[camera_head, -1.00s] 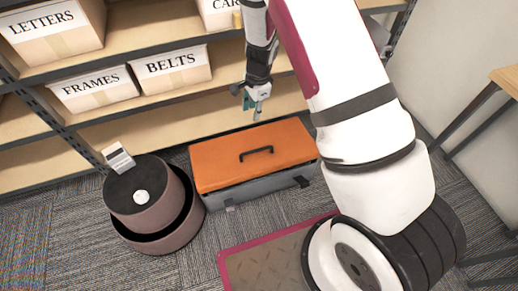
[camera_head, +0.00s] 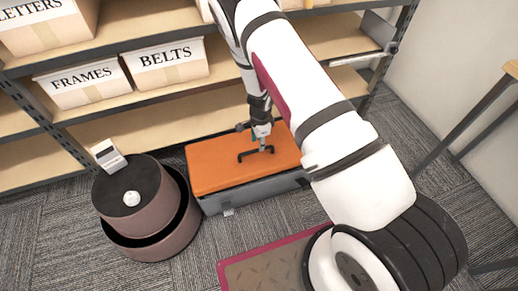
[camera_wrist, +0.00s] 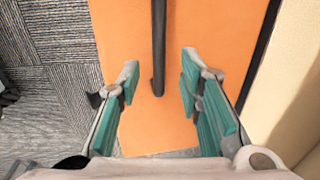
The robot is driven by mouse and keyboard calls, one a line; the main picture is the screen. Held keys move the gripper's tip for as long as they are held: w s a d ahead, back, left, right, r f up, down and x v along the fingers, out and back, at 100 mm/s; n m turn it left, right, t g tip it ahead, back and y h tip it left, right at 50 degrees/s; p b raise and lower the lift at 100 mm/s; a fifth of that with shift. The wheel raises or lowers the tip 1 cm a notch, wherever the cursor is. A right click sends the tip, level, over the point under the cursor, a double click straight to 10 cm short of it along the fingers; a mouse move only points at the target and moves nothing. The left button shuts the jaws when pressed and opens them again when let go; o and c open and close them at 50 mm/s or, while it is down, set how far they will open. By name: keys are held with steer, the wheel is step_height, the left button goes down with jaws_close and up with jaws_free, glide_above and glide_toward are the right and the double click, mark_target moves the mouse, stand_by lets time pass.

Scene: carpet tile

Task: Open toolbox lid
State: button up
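The toolbox has an orange lid (camera_head: 215,168) and a grey body (camera_head: 262,189), and stands on the carpet in front of the shelf. The lid lies shut. A black handle (camera_head: 256,154) sits on the lid's middle. My gripper (camera_head: 263,143) is just above the lid at the handle. In the wrist view the gripper (camera_wrist: 160,88) has its two teal fingers spread apart, with the handle (camera_wrist: 159,45) running up between them. Neither finger clearly touches the handle. A latch (camera_head: 228,211) shows at the toolbox's front.
A round brown stool-like container (camera_head: 150,215) stands close left of the toolbox. Shelves with labelled boxes (camera_head: 165,63) rise behind it. A red-edged mat (camera_head: 270,268) lies in front. A table leg (camera_head: 465,125) stands at the right.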

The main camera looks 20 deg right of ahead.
steer(key=shift+w+f+b, duration=0.1)
steer(key=shift+f+b, duration=0.45)
steer(key=shift+f, duration=1.25)
jaws_close()
